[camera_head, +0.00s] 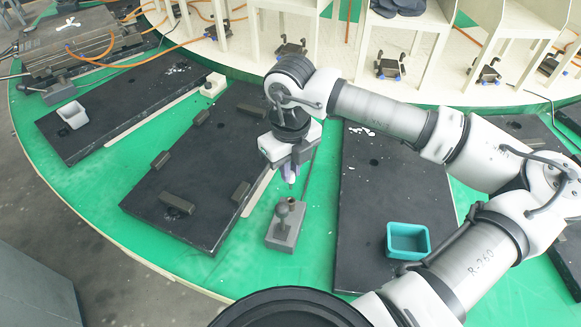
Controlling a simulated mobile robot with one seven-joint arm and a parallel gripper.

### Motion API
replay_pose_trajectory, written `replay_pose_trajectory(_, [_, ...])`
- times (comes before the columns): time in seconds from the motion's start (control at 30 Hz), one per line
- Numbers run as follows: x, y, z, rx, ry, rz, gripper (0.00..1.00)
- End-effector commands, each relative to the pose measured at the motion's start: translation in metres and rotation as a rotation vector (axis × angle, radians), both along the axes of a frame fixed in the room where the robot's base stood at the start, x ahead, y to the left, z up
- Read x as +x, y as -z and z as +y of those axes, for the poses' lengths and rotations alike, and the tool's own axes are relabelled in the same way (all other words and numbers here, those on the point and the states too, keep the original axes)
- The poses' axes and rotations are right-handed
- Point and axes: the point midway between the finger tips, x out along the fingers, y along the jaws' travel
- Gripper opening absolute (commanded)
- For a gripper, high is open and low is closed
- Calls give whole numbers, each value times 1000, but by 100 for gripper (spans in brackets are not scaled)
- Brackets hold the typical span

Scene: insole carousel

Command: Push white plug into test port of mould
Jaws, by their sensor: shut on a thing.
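My gripper (291,170) points down at mid-picture and is shut on the white plug (290,180), a small piece that looks pale lilac. Fingers partly hide the plug. Just below it in the picture, a small grey block (282,239) stands on the green surface, with a dark ball knob and a short upright tube (294,204) that looks like the test port. The plug appears above the tube with a small gap; the exact height and alignment cannot be told. A black mould plate (185,150) with several raised dark blocks lies to the left.
Another black plate (365,215) lies right of the grey block, with a teal bin (408,240) on it. White stands (411,45) line the back. Green floor (215,282) is clear at the front.

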Motion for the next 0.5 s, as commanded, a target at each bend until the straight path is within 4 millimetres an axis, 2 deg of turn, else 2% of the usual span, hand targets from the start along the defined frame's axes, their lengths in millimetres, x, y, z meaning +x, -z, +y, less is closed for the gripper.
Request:
replay_pose_trajectory(0.03, [0,10,0,-1,0,-1,0])
replay_pose_trajectory(0.2, [0,25,0,0,1,-1,0])
replay_pose_trajectory(0.5, [0,35,0,0,0,0,0])
